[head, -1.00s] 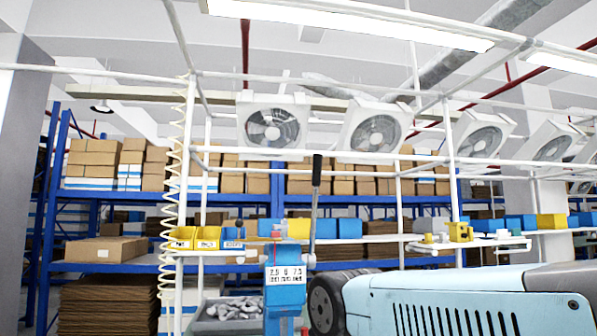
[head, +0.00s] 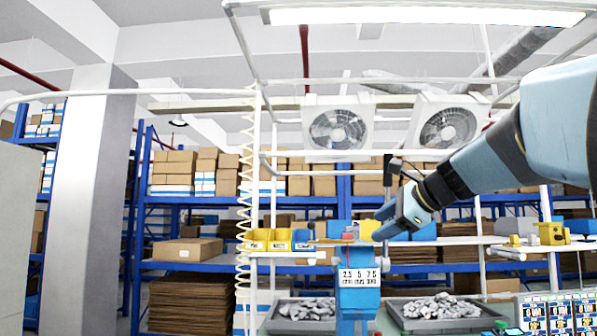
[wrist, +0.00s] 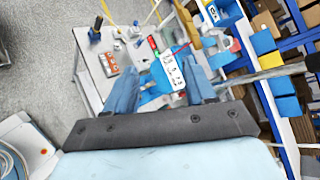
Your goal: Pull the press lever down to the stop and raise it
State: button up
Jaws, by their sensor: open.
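The blue press (head: 357,270) with a white number label stands at lower centre of the head view. It also shows between my fingers in the wrist view (wrist: 172,72). Its lever (head: 389,170) stands up, with a dark grip at the top. In the wrist view the grey lever rod (wrist: 272,73) runs to the right, outside my right-hand finger, with its dark end near the picture edge. My gripper (head: 385,222) is open and empty, close to the press top and lever. Whether it touches the lever cannot be told.
Two grey trays of metal parts (head: 440,306) lie behind the press. Yellow and blue bins (head: 270,240) line a shelf, with a white coiled hose (head: 247,180) at left. A panel of coloured labels (head: 560,313) is at lower right.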

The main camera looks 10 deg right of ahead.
jog(key=w+d+r+m+t, duration=0.3)
jog(key=d+r+m+t, duration=0.3)
jog(key=d+r+m, duration=0.65)
jog(key=w+a+r+n, duration=0.1)
jog(key=w, duration=0.3)
jog(key=w+r+n, duration=0.1)
jog(key=w, duration=0.4)
jog(key=w+a+r+n, duration=0.1)
jog(key=w, duration=0.3)
jog(key=shift+w+a+r, duration=0.1)
jog(key=shift+w+a, duration=0.05)
jog(key=shift+a, duration=0.2)
grip_shut()
